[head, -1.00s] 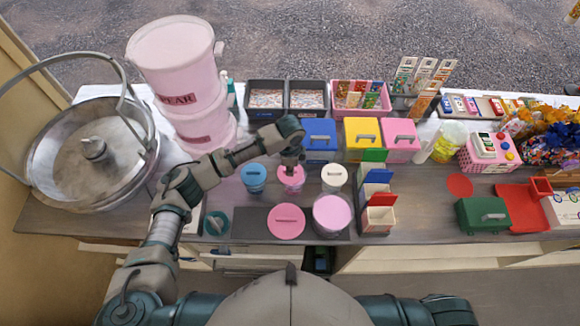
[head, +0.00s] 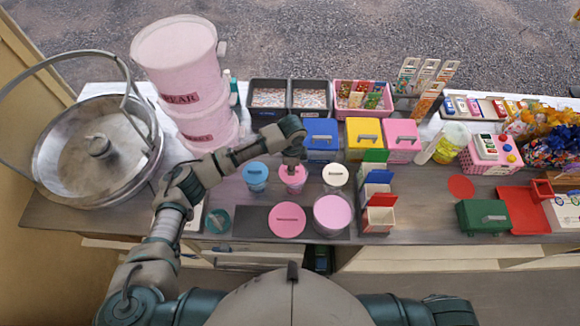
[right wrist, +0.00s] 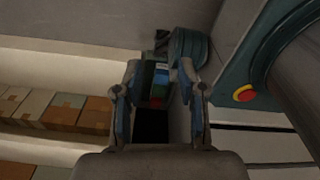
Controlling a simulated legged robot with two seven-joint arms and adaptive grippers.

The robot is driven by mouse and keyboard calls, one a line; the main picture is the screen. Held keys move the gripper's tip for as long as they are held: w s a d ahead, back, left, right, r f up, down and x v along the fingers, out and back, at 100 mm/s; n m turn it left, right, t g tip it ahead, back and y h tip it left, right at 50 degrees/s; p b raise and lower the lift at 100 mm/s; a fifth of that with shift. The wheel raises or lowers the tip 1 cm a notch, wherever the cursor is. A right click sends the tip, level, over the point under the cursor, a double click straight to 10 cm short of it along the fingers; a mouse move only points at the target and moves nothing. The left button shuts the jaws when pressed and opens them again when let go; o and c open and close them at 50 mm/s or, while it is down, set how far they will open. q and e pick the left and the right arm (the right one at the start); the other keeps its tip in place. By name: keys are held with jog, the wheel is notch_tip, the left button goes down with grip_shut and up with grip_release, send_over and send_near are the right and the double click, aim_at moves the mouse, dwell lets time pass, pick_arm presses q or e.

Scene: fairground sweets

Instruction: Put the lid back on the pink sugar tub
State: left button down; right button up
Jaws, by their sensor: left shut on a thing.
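My left gripper (head: 293,160) reaches over the counter from the left. It is shut on the small pink lid (head: 292,174), which sits over the small pink tub (head: 295,188); I cannot tell whether it is seated or just above the rim. A larger pink lid (head: 287,220) with a dark bar handle lies flat on the dark mat. Beside it on the right stands a large clear-sided tub (head: 332,214) showing a pink top, with no handle visible. My right gripper (right wrist: 160,80) is open and empty, low beside the counter.
A blue tub (head: 255,175) and a cream tub (head: 335,174) flank the small pink tub. Blue (head: 320,137), yellow (head: 363,135) and pink boxes (head: 402,137) stand behind. A card rack (head: 378,216) is to the right. A metal bowl (head: 95,165) fills the left.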

pick_arm(q)
jog(key=shift+d, duration=0.8)
pick_arm(e)
jog(key=shift+d+r, duration=0.2)
jog(key=shift+d, duration=0.8)
jog(key=shift+a+r, duration=0.1)
jog(key=shift+a, duration=0.1)
pick_arm(q)
jog(key=shift+d+p, duration=0.1)
jog(key=shift+p, duration=0.2)
pick_arm(e)
jog(key=shift+a, duration=0.4)
jog(key=shift+d+r, duration=0.15)
pick_arm(q)
jog(key=shift+a+f+p, duration=0.15)
jog(key=shift+a+p, duration=0.2)
jog(key=shift+p, duration=0.05)
pick_arm(e)
jog(key=shift+d+r, duration=0.15)
jog(key=shift+r, duration=0.15)
pick_arm(q)
jog(key=shift+p, duration=0.5)
pick_arm(e)
jog(key=shift+r, duration=0.45)
